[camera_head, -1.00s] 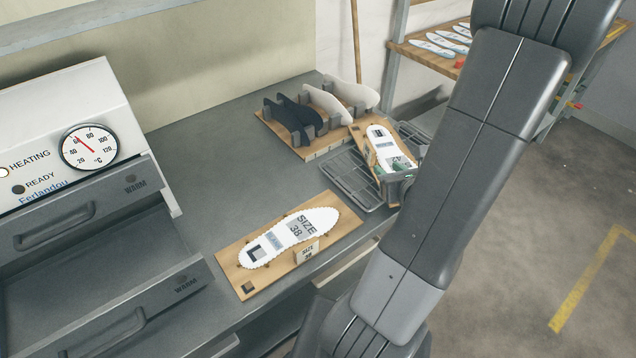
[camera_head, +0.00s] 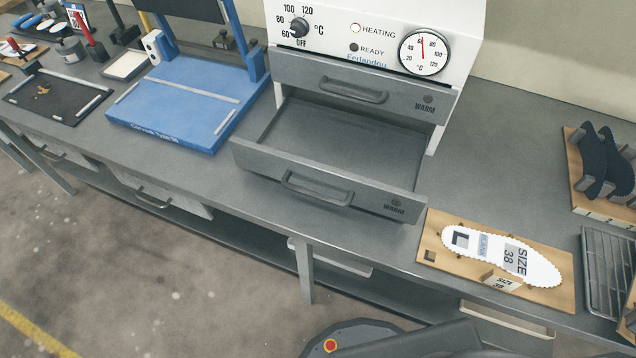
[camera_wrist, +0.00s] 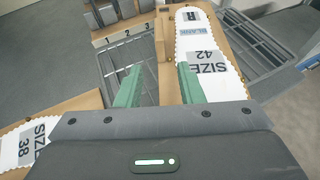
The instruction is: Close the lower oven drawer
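The oven (camera_head: 375,22) is a white box with dials and two grey drawers. Its lower drawer (camera_head: 318,182) is pulled well out over the bench and looks empty. The lower drawer handle (camera_head: 316,190) is a dark bar on its front, next to a WARM label. The upper drawer (camera_head: 355,88) is shut. My gripper (camera_wrist: 158,85) shows only in the wrist view. Its green fingers are apart, beside the size 42 insole (camera_wrist: 208,60) on its wooden board. The drawer is not in the wrist view.
A wooden board (camera_head: 434,232) with a size 38 insole lies right of the drawer. A wire rack (camera_head: 605,270) and a stand of dark insoles (camera_head: 598,165) are further right. A blue press (camera_head: 190,105) stands left of the oven.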

